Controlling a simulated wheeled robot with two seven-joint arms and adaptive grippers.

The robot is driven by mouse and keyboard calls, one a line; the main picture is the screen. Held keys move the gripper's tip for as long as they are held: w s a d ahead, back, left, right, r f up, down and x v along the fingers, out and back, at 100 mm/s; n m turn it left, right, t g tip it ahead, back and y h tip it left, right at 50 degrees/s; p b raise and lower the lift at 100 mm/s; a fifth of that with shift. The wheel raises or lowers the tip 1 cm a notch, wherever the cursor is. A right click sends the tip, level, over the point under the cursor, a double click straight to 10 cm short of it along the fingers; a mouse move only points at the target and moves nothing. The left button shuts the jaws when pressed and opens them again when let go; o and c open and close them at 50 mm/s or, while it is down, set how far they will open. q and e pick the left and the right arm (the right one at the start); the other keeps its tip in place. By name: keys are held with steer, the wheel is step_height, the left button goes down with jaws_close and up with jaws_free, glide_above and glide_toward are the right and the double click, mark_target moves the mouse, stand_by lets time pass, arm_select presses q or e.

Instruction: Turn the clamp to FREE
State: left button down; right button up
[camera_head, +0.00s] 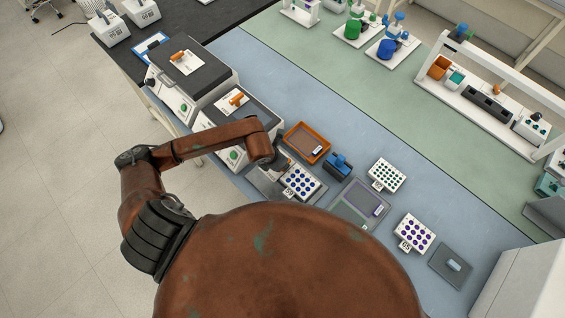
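Two white cabinets with dark tops stand at the left of the bench. An orange lever (180,55) lies on a white plate on the far cabinet (170,92). Another orange lever (237,98) lies on a white plate on the near cabinet (257,112). These levers look like clamps, but any FREE marking is too small to read. My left arm passes in front of the near cabinet. My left gripper (281,163) is beyond the wrist, right of that cabinet and near a grey tray; its fingers are mostly hidden. My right gripper is out of view.
More racks, including a green-spotted one (385,162), lie to the right. The blue mat has free room behind them.

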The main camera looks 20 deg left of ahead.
arm_select(q)
steer(key=c, duration=1.9)
jaws_free()
steer(key=shift+c, duration=0.2)
steer(key=v, duration=1.2)
steer(key=shift+w, duration=0.1)
